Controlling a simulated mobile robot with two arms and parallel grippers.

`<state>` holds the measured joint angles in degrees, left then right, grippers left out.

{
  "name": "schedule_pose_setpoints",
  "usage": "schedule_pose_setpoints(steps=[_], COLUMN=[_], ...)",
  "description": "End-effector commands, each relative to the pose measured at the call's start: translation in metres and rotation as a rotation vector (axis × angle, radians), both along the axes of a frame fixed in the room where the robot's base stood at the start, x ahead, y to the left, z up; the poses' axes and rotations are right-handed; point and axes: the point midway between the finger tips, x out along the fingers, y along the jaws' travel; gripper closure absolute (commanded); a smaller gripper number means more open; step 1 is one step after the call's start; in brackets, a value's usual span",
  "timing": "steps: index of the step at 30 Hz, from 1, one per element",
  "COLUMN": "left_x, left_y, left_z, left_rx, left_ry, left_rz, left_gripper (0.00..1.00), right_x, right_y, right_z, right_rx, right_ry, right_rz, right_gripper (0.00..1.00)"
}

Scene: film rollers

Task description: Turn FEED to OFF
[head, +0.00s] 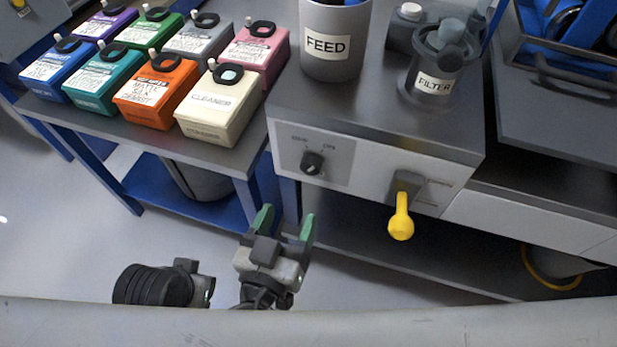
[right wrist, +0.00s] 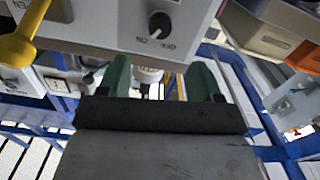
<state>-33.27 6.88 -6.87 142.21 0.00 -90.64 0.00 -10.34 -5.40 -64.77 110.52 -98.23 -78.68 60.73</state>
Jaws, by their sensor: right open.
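The grey FEED cup (head: 330,46) stands on top of a grey machine. Below it, on the machine's front panel (head: 345,180), is a small black knob (head: 312,163) with OFF at its upper left and ON at its upper right. The knob also shows upside down in the right wrist view (right wrist: 160,24).
A yellow lever (head: 401,222) sticks out from the panel, right of the knob. A FILTER cup (head: 431,82) stands on the machine. Several coloured containers, including a CLEANER one (head: 222,102), fill the table at left. Open floor lies in front.

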Motion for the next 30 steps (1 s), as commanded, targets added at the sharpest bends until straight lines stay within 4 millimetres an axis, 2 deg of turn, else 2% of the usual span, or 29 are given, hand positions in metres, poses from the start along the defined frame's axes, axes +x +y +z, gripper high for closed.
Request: schedule_pose_setpoints(steps=[5,12,18,22,30], left_x=[0.0,0.0,0.0,0.0,0.0], left_y=[0.0,0.0,0.0,0.0,0.0], left_z=[0.001,0.001,0.001,0.001,0.001], left_rx=[0.0,0.0,0.0,0.0,0.0], left_ry=[0.0,0.0,0.0,-0.001,-0.001], left_rz=[0.0,0.0,0.0,0.0,0.0], left_gripper=[0.57,0.57,0.57,0.57,0.57], right_x=[0.023,0.068,0.092,0.099,0.1], right_y=[-0.008,-0.022,-0.03,-0.032,-0.032], right_z=[0.002,0.002,0.001,0.0,0.0], right_rx=[0.0,-0.003,-0.004,-0.004,-0.003], right_ry=[-0.005,-0.002,0.0,0.001,0.002], right_rz=[-0.003,-0.002,0.001,0.0,0.001], right_gripper=[0.35,0.35,0.35,0.35,0.35])
